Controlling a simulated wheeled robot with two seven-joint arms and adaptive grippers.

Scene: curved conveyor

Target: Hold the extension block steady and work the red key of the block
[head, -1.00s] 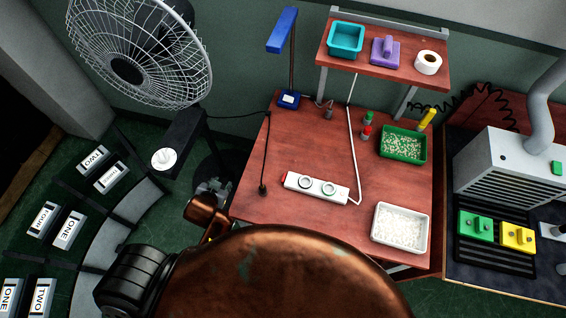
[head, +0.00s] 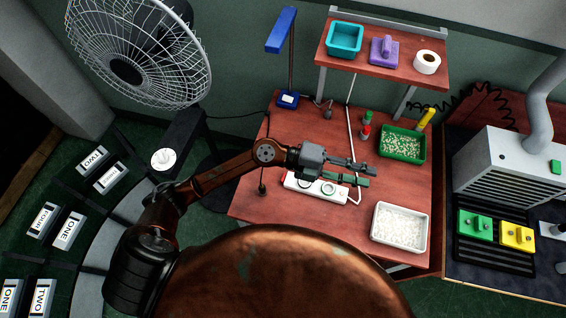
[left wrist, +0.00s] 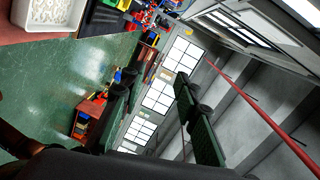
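The white extension block (head: 292,184) lies on the red-brown worktable. My left gripper (head: 370,174) reaches over it from the left and hides much of its middle and upper side. One round socket shows just below the fingers. The left wrist view also shows the two fingers (left wrist: 157,80) spread and empty. I cannot tell the gripper's height above the block. My right gripper is in neither view.
A white tray (head: 398,245) sits at the table's front right, and a green tray (head: 402,157) at its back right. Small red and green bottles stand near the white cable. A blue lamp (head: 288,100) stands at the back left. The table's front middle is clear.

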